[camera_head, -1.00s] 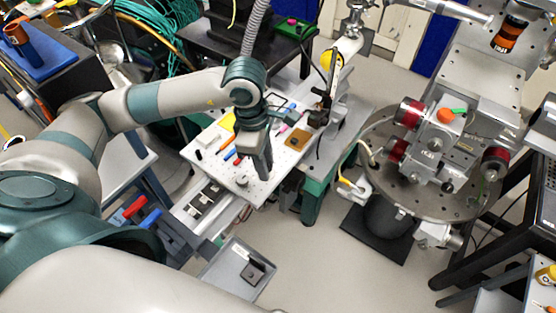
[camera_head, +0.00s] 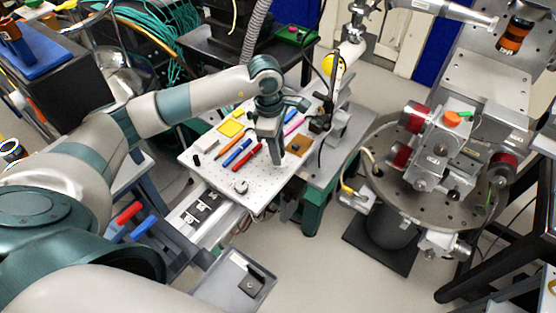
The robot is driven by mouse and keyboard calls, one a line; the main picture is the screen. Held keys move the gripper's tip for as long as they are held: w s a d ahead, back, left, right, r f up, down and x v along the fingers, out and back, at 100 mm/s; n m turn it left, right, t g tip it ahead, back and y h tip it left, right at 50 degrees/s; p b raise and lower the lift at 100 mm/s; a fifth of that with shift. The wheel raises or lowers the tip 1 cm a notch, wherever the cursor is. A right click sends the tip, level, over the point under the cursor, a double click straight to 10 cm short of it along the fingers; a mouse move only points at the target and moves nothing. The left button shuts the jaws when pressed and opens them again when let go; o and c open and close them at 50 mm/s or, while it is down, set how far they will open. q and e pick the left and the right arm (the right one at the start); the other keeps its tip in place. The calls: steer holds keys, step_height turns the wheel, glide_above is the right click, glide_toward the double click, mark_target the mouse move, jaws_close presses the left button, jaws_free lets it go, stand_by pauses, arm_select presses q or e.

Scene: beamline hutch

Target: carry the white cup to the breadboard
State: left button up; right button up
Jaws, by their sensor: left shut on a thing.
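My left gripper (camera_head: 278,161) points down over the right part of the white, perforated breadboard (camera_head: 213,176). Its fingers are close together and shut. I cannot make out the white cup clearly; what is between the fingers is hidden or blends with the pale board. Whether it touches the board is not clear. My right gripper is not in view.
Several pens, among them a red pen (camera_head: 249,156) and a blue pen (camera_head: 237,152), lie near the gripper. A yellow pad (camera_head: 231,128), a brown block (camera_head: 299,144) and a small round grey piece (camera_head: 240,187) are also on the board. The board's front left is fairly clear.

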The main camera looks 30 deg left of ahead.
arm_select(q)
steer(key=shift+f+b, duration=0.65)
steer(key=shift+f, duration=1.3)
steer(key=shift+f, duration=0.15)
steer(key=o, duration=1.1)
